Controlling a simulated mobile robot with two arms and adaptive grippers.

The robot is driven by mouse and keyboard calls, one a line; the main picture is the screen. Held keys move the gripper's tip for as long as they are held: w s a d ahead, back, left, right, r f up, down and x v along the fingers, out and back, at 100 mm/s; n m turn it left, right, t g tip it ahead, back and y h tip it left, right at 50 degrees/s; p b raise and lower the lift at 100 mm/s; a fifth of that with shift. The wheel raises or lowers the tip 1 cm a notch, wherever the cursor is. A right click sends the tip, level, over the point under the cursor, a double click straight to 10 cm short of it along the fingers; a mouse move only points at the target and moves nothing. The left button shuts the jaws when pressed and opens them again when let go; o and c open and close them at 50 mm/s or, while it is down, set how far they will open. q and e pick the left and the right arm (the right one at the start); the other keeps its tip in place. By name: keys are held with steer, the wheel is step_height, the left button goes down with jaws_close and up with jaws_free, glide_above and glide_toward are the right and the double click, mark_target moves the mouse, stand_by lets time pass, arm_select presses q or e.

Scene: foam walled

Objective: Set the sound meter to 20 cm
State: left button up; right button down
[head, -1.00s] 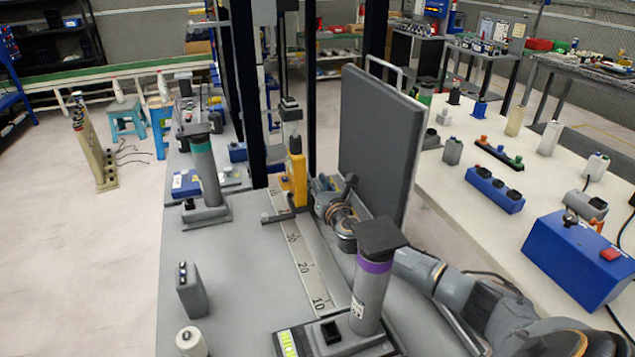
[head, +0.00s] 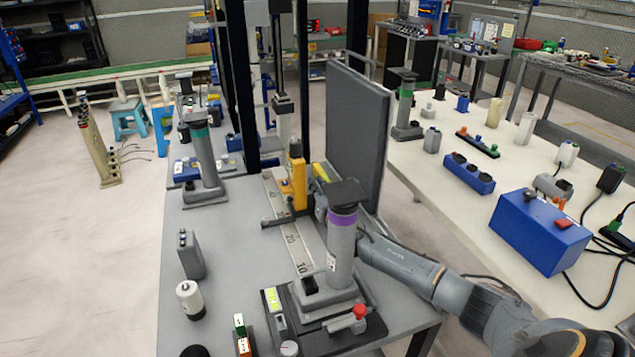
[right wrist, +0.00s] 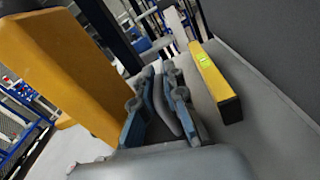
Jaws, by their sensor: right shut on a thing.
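The yellow sound meter (head: 298,182) stands upright on a dark slider across the ruler rail (head: 290,237). The slider's near edge is beyond the 20 mark, roughly near where 30 falls; the 10 mark is closer to me. My right gripper (head: 321,205) is beside the meter's right side, mostly hidden behind the purple-banded post. In the right wrist view its fingers (right wrist: 163,100) are shut between a large yellow block (right wrist: 60,65) and a yellow bar with a green patch (right wrist: 212,80). The exact gripped part is hard to see. My left gripper is not in view.
The purple-banded post (head: 341,250) stands on a black-based unit in front of the rail. A dark grey panel (head: 355,130) rises right of the meter. A teal-banded post (head: 203,160), a grey box (head: 190,255) and a white cylinder (head: 189,300) stand left.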

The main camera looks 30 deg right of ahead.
steer(key=shift+a+r, duration=0.1)
steer(key=shift+r, duration=0.15)
steer(key=shift+w+f, duration=0.15)
steer(key=shift+w, duration=0.2)
steer(key=c, duration=1.4)
jaws_free()
steer(key=shift+w, duration=0.2)
steer(key=shift+c, duration=0.2)
steer(key=shift+f, duration=0.1)
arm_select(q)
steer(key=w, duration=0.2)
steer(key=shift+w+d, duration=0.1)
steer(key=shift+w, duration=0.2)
arm_select(e)
step_height(320, 180, up, 10)
steer(key=shift+r, duration=0.1)
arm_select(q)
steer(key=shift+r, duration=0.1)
